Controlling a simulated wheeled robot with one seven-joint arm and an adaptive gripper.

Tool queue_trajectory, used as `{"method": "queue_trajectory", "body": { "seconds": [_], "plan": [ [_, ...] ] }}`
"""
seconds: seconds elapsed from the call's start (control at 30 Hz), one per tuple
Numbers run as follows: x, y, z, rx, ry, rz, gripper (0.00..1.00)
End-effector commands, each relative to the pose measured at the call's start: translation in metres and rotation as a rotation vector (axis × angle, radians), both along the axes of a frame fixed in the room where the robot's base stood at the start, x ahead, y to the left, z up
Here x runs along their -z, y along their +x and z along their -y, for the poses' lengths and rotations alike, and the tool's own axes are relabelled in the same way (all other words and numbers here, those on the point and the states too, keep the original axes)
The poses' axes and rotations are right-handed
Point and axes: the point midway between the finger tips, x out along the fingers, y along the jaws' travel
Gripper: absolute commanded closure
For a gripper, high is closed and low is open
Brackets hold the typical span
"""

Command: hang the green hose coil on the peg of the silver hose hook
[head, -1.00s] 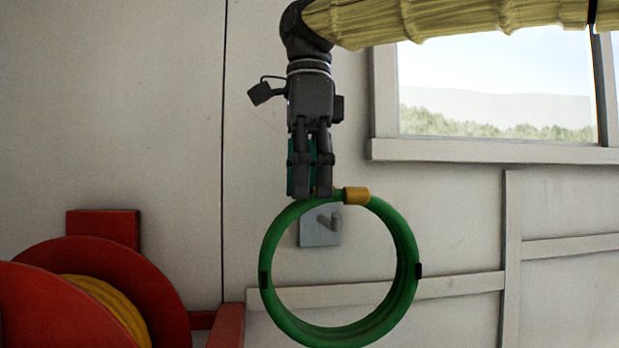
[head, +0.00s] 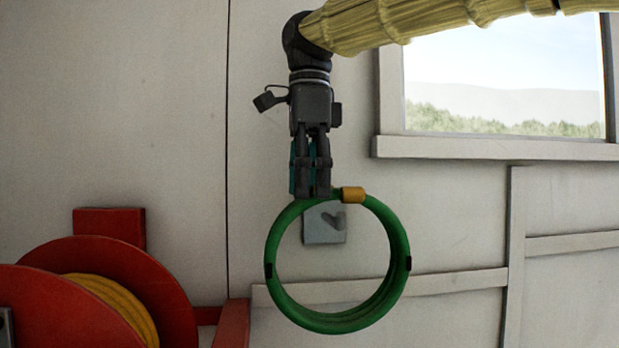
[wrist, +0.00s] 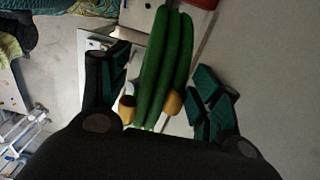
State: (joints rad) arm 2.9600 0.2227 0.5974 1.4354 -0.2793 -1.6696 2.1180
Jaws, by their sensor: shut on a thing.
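The green hose coil (head: 400,285) hangs upright from my gripper (head: 313,194), which is shut on its top rim. A yellow-brown band (head: 353,195) is on the coil's top, right of the fingers. The silver hose hook (head: 324,228) is on the wall, seen through the upper part of the coil's ring. Its peg (head: 335,218) shows just below the coil's top rim. I cannot tell how far the coil is from the peg. In the wrist view the green coil (wrist: 166,65) lies between the dark green finger pads.
A red hose reel (head: 130,285) with yellow hose stands at the lower left, with a red block (head: 110,226) behind it. A window (head: 500,85) is at the upper right. Wall battens (head: 517,240) run along the right. The wall around the hook is otherwise bare.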

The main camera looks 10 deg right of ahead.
Motion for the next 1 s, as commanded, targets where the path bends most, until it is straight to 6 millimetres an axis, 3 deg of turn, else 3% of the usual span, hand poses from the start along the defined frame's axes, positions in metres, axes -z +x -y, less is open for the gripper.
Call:
{"method": "queue_trajectory", "body": {
  "seconds": [0.53, 1.0],
  "plan": [
    [-0.002, 0.024, 0.0, 0.0, 0.0, 0.003, 1.0],
    [0.016, 0.034, 0.0, 0.0, -0.001, 0.002, 1.0]
  ]
}}
